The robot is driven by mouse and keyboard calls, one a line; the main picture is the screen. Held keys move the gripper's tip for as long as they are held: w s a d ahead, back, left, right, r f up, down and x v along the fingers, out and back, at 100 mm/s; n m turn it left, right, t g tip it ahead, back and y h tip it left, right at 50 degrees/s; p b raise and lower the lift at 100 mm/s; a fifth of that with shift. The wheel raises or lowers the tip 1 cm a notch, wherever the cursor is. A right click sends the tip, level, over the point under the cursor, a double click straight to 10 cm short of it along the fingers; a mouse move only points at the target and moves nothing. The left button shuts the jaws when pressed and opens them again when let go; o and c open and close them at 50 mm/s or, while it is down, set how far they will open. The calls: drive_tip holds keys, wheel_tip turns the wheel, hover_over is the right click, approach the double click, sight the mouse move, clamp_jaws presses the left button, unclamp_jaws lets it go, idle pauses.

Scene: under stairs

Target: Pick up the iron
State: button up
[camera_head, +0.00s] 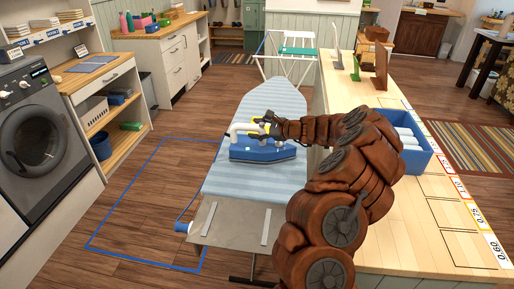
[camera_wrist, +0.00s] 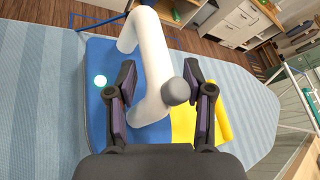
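The iron (camera_head: 262,153) has a blue body, a white handle (camera_head: 240,128) and a yellow part. It sits on the striped ironing board (camera_head: 265,103). In the wrist view the white handle (camera_wrist: 152,60) rises between my two dark fingers, with a grey knob (camera_wrist: 175,92) beside the right finger. The blue body (camera_wrist: 100,60) and yellow part (camera_wrist: 210,115) lie below. My gripper (camera_wrist: 158,78) is open around the handle, and I see no clear grip on it. In the head view my gripper (camera_head: 258,130) is at the top of the iron, partly hiding the handle.
A wooden counter (camera_head: 350,95) with a blue bin (camera_head: 415,160) of white rolls runs along the right of the board. A grey metal rest (camera_head: 232,220) is at the board's near end. A washing machine (camera_head: 38,135) and shelves stand left.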

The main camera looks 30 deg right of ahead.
clamp_jaws()
drive_tip(key=shift+r, duration=0.15)
idle(0.5)
drive_tip(key=shift+r+b, duration=0.4)
drive_tip(key=shift+r, duration=0.45)
drive_tip(key=shift+s+a+r+b, duration=0.1)
drive_tip(key=shift+r+b, duration=0.2)
drive_tip(key=shift+r, duration=0.55)
drive_tip(key=s+a+r+b, duration=0.1)
drive_tip(key=s+a+b, duration=0.3)
drive_tip(key=s+a, duration=0.6)
drive_tip(key=shift+s+a+r, duration=0.2)
drive_tip(key=shift+s, duration=0.7)
